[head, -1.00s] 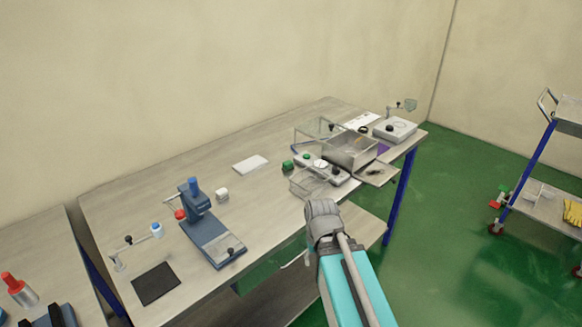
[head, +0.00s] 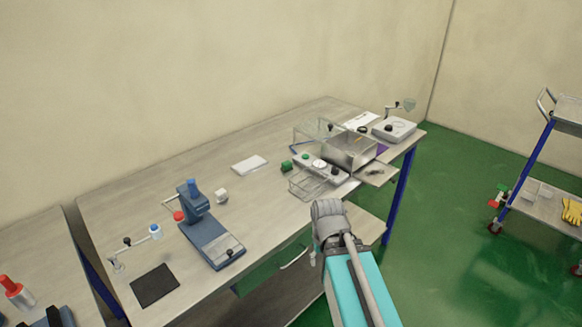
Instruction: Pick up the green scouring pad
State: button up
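A small dark green block (head: 287,166) lies on the workbench, just left of the white control box. It may be the green scouring pad, but it is too small to tell. My arm, grey and teal, rises from the bottom of the head view in front of the bench's right half. No gripper fingers can be made out, and nothing held shows.
The workbench (head: 215,167) carries a blue press (head: 196,201), a black mat (head: 155,285), a white pad (head: 250,164), a wire basket (head: 311,184) and a clear-lidded metal box (head: 350,150). A trolley (head: 547,203) stands right.

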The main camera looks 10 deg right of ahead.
aim_at(286, 166)
jog(key=z, duration=0.3)
jog(key=k, duration=0.9)
jog(key=u, duration=0.3)
jog(key=i, duration=1.35)
